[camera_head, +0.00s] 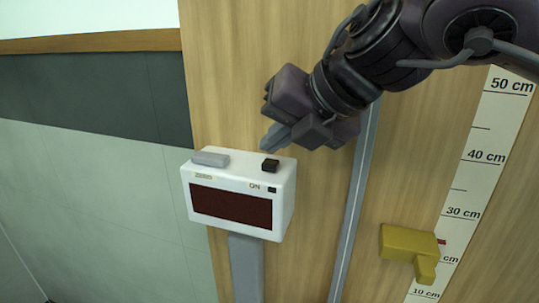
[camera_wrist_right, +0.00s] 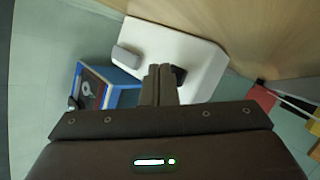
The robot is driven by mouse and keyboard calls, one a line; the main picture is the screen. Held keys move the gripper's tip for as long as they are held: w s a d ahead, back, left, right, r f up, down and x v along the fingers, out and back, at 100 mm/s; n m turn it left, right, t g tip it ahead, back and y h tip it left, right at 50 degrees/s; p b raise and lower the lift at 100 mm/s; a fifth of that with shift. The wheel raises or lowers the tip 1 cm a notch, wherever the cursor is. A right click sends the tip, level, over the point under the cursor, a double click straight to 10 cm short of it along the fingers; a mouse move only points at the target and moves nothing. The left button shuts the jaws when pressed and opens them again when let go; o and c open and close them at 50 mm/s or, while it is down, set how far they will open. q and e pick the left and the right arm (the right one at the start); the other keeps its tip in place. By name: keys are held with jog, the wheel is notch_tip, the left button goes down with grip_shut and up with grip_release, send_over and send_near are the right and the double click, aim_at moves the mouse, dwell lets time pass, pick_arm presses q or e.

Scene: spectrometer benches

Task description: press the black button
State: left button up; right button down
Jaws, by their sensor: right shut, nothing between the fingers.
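The black button (camera_head: 270,165) sits on top of a white box near its right end, beside the "ON" label. In the right wrist view the black button (camera_wrist_right: 179,75) shows partly, just right of my shut fingertips. The white box (camera_head: 288,200) has a dark red display (camera_head: 230,206) on its front and a grey button (camera_head: 210,159) marked "ZERO" on top. My right gripper (camera_head: 268,140) is shut and empty, with its fingertips close above and behind the black button. I cannot tell whether they touch it. My left gripper is not in view.
A grey post (camera_head: 246,268) carries the box. A grey rail (camera_head: 355,200) runs along the wooden panel. A yellow block (camera_head: 408,243) stands beside a centimetre scale (camera_head: 485,155) at right. A blue box (camera_wrist_right: 122,92) lies lower down in the wrist view.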

aim_at(276, 165)
notch_tip(276, 165, up, 6)
jog(key=p, duration=0.5)
jog(key=shift+f, duration=0.1)
dwell(0.4)
